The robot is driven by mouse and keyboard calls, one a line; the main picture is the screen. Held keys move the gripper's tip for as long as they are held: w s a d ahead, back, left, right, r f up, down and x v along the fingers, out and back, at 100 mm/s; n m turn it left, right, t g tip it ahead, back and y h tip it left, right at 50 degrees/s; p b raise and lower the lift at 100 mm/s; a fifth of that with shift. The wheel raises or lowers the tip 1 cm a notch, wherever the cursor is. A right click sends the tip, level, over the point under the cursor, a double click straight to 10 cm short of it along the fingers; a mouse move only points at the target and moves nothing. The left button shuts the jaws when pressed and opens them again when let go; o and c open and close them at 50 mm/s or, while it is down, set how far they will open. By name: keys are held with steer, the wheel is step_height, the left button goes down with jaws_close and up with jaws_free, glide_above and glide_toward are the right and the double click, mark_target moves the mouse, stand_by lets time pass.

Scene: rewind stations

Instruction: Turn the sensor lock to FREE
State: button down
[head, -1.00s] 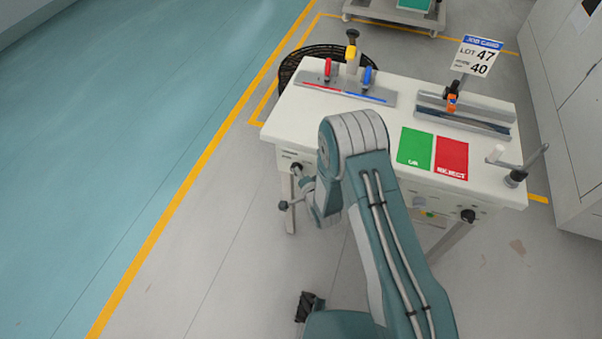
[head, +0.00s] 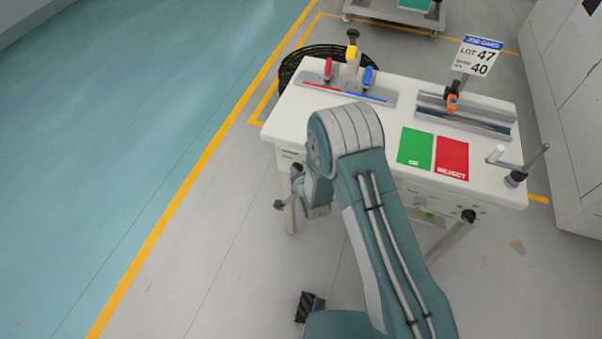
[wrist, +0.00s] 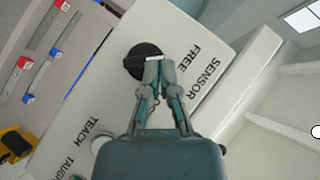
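TEACH and TAUGHT are printed lower on the panel. The fingers hide part of the knob. In the head view my arm hides most of this area.
The white station table (head: 410,94) carries a green OK card (head: 415,147), a red REJECT card (head: 452,158), a metal rail and a crank handle (head: 525,168). A job card (head: 477,56) stands at the back. Open floor lies left.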

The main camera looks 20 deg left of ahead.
steer(key=shift+w+a+r, duration=0.1)
steer(key=shift+a+r, duration=0.15)
steer(key=shift+w+a+r, duration=0.1)
steer(key=shift+a+r, duration=0.05)
steer(key=shift+r, duration=0.4)
